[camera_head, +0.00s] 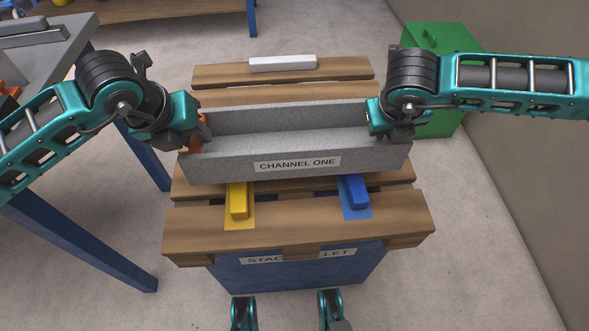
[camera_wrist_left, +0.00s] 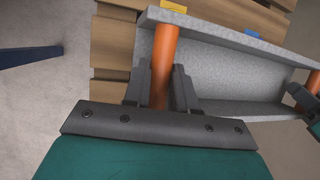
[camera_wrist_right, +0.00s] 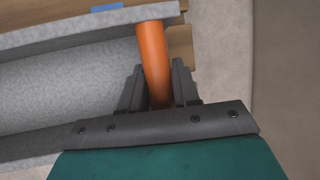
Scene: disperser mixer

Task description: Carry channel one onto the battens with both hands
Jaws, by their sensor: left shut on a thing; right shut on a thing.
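Channel one (camera_head: 297,162) is a long grey open trough with a label on its near wall. It lies crosswise over the wooden pallet (camera_head: 300,226) and looks level. My left gripper (camera_head: 200,130) is shut on the orange bar (camera_wrist_left: 163,65) at its left end. My right gripper (camera_head: 380,122) is shut on the orange bar (camera_wrist_right: 154,60) at its right end. The yellow batten (camera_head: 238,200) and blue batten (camera_head: 354,192) lie on the pallet; their near ends show in front of the channel, and the rest is hidden. I cannot tell whether the channel touches them.
A white bar (camera_head: 283,63) lies on the pallet's far slat. A blue-legged bench (camera_head: 95,240) stands at the left, close to my left arm. A green box (camera_head: 440,65) stands at the back right. A wall (camera_head: 530,150) runs along the right.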

